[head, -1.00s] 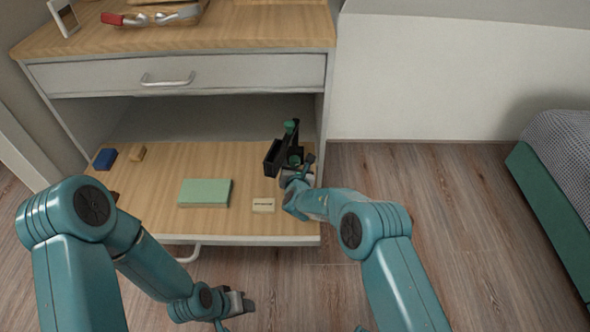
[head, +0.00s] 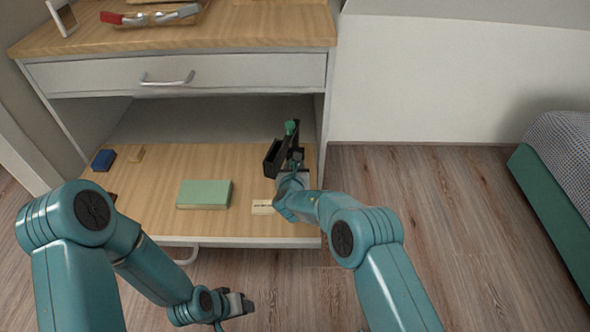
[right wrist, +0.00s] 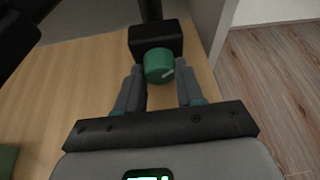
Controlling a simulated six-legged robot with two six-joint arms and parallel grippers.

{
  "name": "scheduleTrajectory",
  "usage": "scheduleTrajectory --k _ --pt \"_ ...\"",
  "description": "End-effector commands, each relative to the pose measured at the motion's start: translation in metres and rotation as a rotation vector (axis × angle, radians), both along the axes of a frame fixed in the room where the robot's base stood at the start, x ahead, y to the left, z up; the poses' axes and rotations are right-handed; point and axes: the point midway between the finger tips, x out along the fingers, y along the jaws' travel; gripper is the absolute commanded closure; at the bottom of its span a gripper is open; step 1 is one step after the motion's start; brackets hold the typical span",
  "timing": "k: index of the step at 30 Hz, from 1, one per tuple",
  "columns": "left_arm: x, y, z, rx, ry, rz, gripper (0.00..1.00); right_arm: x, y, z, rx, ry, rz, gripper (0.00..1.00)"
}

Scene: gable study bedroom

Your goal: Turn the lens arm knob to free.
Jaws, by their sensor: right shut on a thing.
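A black device (head: 273,157) with a green part (head: 290,128) on top stands at the right of the pulled-out wooden shelf. In the right wrist view its round green knob (right wrist: 158,64) sits on a black block (right wrist: 156,42) and bears a short pale mark at its lower right. My right gripper (right wrist: 160,84) is shut on this knob, one finger on each side. In the head view my right gripper (head: 296,163) covers the knob. My left gripper (head: 243,304) hangs low in front of the shelf, away from the device; its jaw opening is unclear.
A small pale label card (head: 262,207) lies beside my right wrist, partly covered. The cabinet side (head: 324,110) stands close right of the device.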

Motion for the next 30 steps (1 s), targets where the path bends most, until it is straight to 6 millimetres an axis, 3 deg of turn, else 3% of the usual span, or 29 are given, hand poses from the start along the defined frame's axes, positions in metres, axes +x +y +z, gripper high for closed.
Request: scheduleTrajectory --k 14,15,16,26,30 --pt "0.000 0.000 0.001 0.000 -0.001 0.000 0.57 0.000 0.000 0.000 -0.093 0.001 -0.001 0.94" --pt "0.000 0.000 0.001 0.000 -0.001 0.000 0.57 0.000 0.000 0.000 -0.092 0.001 -0.002 0.50" --pt "0.000 0.000 0.001 0.000 -0.001 0.000 0.57 0.000 0.000 0.000 -0.092 0.001 -0.002 0.40" --pt "0.000 0.000 0.002 0.000 0.000 0.000 0.57 -0.001 0.001 0.001 -0.092 0.002 0.001 0.38" --pt "-0.004 -0.001 0.009 -0.003 0.012 -0.001 0.57 -0.011 0.002 0.008 -0.094 0.003 0.000 0.38"
